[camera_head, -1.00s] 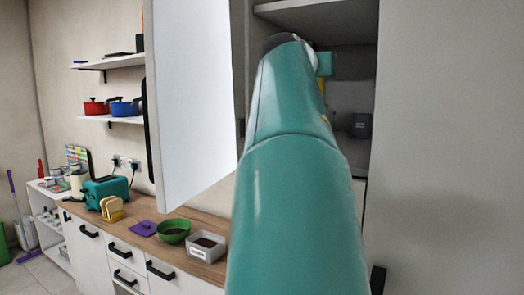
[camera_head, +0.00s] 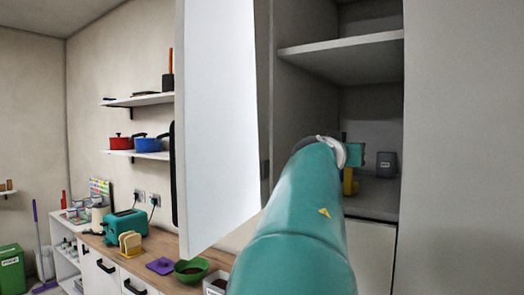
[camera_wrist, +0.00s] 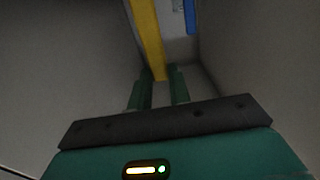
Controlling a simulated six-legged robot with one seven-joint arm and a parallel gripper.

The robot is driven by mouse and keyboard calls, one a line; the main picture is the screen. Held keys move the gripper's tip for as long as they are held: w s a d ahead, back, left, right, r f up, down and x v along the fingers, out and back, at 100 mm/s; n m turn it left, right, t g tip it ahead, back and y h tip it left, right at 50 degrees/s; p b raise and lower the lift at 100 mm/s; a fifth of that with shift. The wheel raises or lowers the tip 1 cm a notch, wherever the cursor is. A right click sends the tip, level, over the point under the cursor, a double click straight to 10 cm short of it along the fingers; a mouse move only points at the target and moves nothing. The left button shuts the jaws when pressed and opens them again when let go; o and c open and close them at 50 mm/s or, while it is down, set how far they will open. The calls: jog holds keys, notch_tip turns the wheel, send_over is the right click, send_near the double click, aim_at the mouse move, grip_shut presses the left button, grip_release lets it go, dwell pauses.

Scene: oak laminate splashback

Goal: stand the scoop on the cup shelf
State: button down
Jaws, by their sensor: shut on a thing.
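My gripper (camera_head: 356,162) is inside the open cupboard, just above its lower shelf (camera_head: 375,200). In the wrist view, my gripper (camera_wrist: 160,80) has its two green fingers shut on a long yellow piece (camera_wrist: 148,35), which I take to be the scoop. In the head view a bit of the yellow scoop (camera_head: 349,184) shows under the gripper, partly hidden by my arm. I cannot tell whether its lower end touches the shelf. No label in view tells which shelf is the cup shelf.
A dark grey labelled container (camera_head: 386,164) stands on the lower shelf, right of my gripper. An upper shelf (camera_head: 345,58) is overhead. The open white door (camera_head: 220,120) is at left. A blue item (camera_wrist: 190,15) shows in the wrist view. A counter with a green bowl (camera_head: 191,270) lies lower left.

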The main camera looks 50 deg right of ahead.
jog(key=shift+w, duration=0.15)
jog(key=c, duration=1.3)
grip_release()
jog(key=shift+f, duration=0.1)
jog(key=shift+r, duration=0.2)
